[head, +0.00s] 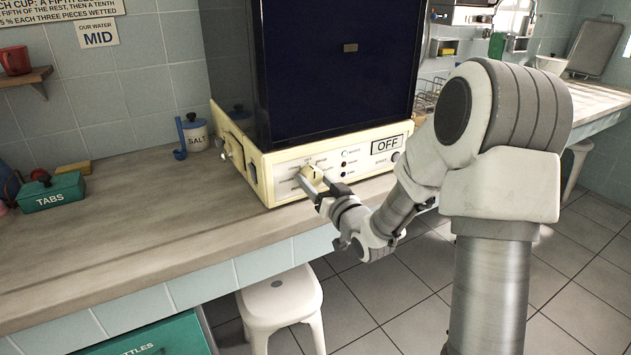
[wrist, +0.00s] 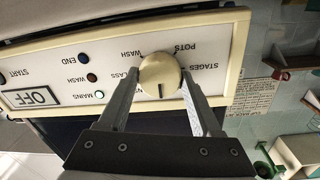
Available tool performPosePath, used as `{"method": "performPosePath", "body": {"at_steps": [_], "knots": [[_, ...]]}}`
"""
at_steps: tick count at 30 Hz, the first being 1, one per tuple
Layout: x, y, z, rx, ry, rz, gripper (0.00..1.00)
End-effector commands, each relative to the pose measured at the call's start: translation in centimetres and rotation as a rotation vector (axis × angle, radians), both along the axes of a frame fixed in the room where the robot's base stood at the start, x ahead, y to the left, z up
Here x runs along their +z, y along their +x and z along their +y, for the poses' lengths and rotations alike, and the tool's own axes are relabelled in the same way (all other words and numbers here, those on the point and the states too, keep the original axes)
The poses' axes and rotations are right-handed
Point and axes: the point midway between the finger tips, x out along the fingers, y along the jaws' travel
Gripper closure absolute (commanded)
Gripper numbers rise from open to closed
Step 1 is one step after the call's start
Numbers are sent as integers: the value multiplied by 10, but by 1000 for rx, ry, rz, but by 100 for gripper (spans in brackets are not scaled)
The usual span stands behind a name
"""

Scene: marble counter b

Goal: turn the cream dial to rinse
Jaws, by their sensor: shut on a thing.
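The cream dial (head: 313,173) is a round knob on the front panel of the cream machine (head: 285,185). In the wrist view, which is upside down, the dial (wrist: 160,72) sits between my two fingers, and its dark mark points to the bottom of that picture. That is roughly upward on the panel. My gripper (head: 316,186) is shut on the dial, one finger at each side. POTS, STAGES and WASH show around the dial; other labels are hidden behind the fingers, and I cannot read rinse. The display (wrist: 32,97) reads OFF.
Lamps marked MAINS, WASH and END sit beside the dial. A dark door (head: 335,75) rises above the panel. A salt jar (head: 194,134) and a green TABS box (head: 52,193) stand left. A white stool (head: 280,302) is below. The counter's front left is clear.

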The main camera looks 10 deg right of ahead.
Motion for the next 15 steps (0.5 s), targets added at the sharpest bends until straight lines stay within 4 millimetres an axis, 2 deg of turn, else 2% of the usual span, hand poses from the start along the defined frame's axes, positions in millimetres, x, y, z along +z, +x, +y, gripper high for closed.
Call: {"method": "performPosePath", "body": {"at_steps": [8, 15], "knots": [[2, 0, 0, -1, 143, 45, 90], [3, 1, -1, -1, 338, 107, 90]]}}
